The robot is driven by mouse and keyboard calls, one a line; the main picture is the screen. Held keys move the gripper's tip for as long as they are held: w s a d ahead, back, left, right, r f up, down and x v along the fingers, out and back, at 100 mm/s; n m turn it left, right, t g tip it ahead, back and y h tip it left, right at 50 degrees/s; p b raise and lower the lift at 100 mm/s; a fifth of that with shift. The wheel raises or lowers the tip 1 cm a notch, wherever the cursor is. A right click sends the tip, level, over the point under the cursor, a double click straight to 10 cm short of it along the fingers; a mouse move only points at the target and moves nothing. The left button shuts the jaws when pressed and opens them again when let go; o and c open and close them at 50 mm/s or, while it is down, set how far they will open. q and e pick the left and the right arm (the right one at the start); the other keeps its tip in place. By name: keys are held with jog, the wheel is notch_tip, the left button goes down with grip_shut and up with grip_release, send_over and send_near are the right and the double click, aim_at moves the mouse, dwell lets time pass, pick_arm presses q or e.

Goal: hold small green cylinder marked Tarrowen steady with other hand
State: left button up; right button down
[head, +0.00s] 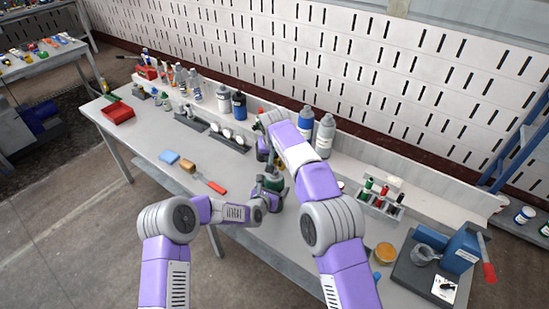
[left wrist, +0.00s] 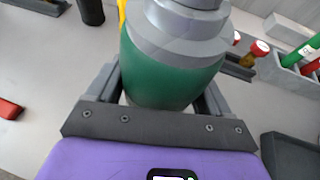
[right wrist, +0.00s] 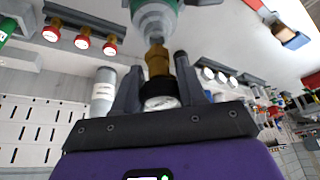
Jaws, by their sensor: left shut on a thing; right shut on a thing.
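A small green cylinder (head: 273,184) with a stepped grey top stands near the middle of the bench. In the left wrist view the green cylinder (left wrist: 172,80) sits between the fingers of my left gripper (left wrist: 165,95), which is shut on its body. No name on it is readable. My right gripper (right wrist: 155,85) is shut on a brass fitting (right wrist: 157,62) with a dark-rimmed round face. The fitting's narrow end points at the cylinder's grey top (right wrist: 155,18) and appears to meet it; I cannot tell if it is joined. My right arm partly hides this in the head view.
Bottles line the back ledge.

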jog(key=shift+r, duration=0.15)
jog(key=shift+r, duration=1.55)
pick_arm(q)
jog(key=o, duration=1.1)
jog(key=shift+c, duration=0.2)
jog(key=shift+s, duration=0.1)
jog(key=v, duration=1.2)
pick_arm(e)
jog(key=shift+r+p, duration=0.3)
notch_tip(320, 180, up, 5)
jog(key=p, duration=0.5)
jog(key=shift+f, duration=0.2)
pick_arm(q)
notch_tip(320, 180, up, 6)
jog(key=shift+f, duration=0.1)
